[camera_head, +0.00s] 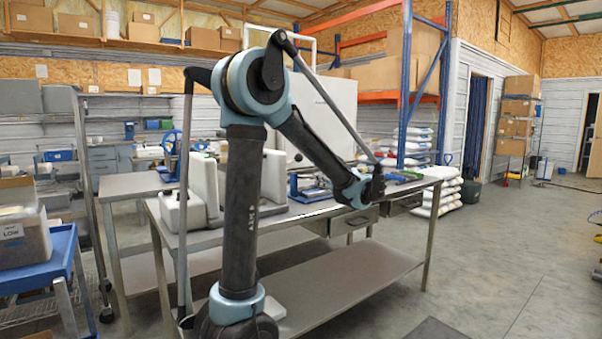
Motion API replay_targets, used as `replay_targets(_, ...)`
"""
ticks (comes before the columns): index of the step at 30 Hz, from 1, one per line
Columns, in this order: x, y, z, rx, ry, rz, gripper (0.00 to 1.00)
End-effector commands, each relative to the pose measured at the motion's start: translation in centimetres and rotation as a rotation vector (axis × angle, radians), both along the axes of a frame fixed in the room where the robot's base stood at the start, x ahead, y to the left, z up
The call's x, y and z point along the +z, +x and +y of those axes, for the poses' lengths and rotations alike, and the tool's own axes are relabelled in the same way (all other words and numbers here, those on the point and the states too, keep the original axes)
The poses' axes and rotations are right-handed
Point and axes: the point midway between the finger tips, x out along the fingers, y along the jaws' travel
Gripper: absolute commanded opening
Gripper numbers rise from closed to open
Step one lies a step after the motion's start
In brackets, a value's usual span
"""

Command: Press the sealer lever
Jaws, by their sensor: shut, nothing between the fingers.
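My gripper (376,189) is a small dark shape at the end of my arm, over the right part of the metal table (290,213). It is shut and empty. A blue bench device (309,190), which looks like the sealer, sits on the table to the left of my gripper, partly behind my arm. Its lever cannot be made out clearly. I cannot tell whether my gripper touches anything.
White boxy machines (192,200) stand on the table's left part, partly behind my arm. Blue items (403,177) lie at the table's right end. A blue cart (40,268) with a bin is at left. Open floor (500,260) lies to the right.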

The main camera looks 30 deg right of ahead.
Motion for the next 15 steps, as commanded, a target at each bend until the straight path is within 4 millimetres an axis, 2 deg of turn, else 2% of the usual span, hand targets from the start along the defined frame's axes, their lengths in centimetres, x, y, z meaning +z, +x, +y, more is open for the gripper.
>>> replay_targets(5,-0.1,1.0,0.2,0.003,-0.001,0.000,0.00)
replay_targets(15,-0.7,6.2,0.9,0.005,-0.002,0.001,0.00)
